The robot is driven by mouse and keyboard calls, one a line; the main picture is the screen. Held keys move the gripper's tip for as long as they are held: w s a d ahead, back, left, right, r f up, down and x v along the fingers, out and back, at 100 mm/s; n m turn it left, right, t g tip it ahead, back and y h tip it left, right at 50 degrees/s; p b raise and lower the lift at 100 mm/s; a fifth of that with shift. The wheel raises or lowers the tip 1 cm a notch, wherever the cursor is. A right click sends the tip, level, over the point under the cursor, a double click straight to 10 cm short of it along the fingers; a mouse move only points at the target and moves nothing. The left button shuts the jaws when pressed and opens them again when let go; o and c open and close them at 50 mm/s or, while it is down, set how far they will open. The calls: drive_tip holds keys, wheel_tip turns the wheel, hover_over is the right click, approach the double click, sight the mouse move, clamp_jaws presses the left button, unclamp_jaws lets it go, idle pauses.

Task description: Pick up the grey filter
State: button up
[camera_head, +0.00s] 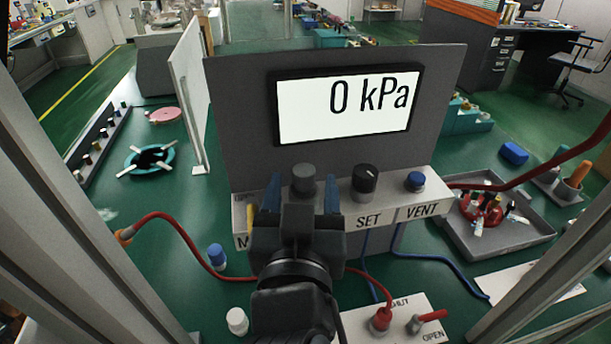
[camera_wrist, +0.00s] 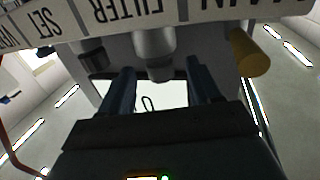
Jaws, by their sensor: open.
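The grey filter (camera_head: 303,179) is a short round cylinder on the front panel (camera_head: 386,215) below the display, left of the black SET knob (camera_head: 366,179). It also shows in the wrist view (camera_wrist: 154,45) by the upside-down FILTER label. My gripper (camera_head: 301,192) is open, with one blue finger on each side of the filter in the head view. In the wrist view my gripper (camera_wrist: 160,80) has its fingertips close to the filter's free end. I cannot tell whether either finger touches it. My gripper and wrist hide the panel beneath the filter.
The display (camera_head: 348,105) reads 0 kPa. A blue VENT knob (camera_head: 416,181) and a yellow cylinder (camera_wrist: 249,52) flank the panel. A red hose (camera_head: 180,228) and a blue hose (camera_head: 440,258) cross the green bench. A grey tray (camera_head: 530,233) lies at right.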

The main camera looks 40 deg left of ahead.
drive_tip(key=shift+x, duration=0.8)
drive_tip(key=shift+c, duration=0.2)
drive_tip(key=c, duration=1.1)
drive_tip(key=shift+r, duration=0.1)
